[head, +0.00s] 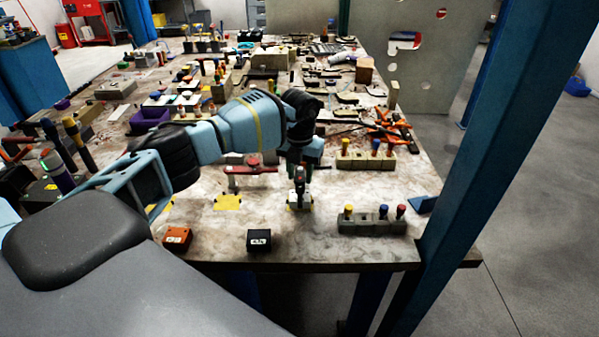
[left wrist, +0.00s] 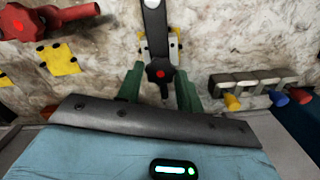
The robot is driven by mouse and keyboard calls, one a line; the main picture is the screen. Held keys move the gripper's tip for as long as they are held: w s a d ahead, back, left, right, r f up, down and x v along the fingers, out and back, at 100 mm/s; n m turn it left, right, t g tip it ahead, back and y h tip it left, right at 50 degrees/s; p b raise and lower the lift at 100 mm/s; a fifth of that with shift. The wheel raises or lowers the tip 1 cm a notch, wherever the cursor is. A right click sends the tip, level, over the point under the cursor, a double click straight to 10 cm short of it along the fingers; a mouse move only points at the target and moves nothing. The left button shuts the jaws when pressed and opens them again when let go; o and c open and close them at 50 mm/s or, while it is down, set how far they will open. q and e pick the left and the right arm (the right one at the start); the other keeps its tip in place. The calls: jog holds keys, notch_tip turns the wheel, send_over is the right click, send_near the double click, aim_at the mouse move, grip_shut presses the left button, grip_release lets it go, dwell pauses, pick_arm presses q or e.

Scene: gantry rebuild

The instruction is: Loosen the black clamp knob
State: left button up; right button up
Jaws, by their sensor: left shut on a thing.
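The black clamp knob (left wrist: 158,73), lobed with a red centre, shows in the left wrist view at the end of a dark clamp bar (left wrist: 155,28). My left gripper (left wrist: 160,85) has a green finger on each side of the knob and is shut on it. In the head view my left gripper (head: 299,178) points down over the clamp at the front of the bench. The clamp's foot sits on a yellow-marked spot (head: 300,206). The gripper and arm hide most of the knob in the head view. My right gripper is in neither view.
A clamp with a red handle (head: 250,169) and a bare yellow plate (head: 228,202) lie to the left. A grey block with coloured pegs (head: 372,227) stands to the right. A black box (head: 258,240) and an orange box (head: 176,237) sit near the front edge. A blue post (head: 470,150) rises at right.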

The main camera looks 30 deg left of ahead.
pick_arm(q)
jog(key=n, duration=0.7)
jog(key=shift+s+d+f, duration=0.1)
jog(key=shift+s+f, duration=0.05)
jog(key=shift+f, duration=0.2)
jog(key=n, duration=0.4)
jog(key=shift+n, duration=1.9)
jog(key=o, duration=0.8)
jog(key=shift+r, duration=0.1)
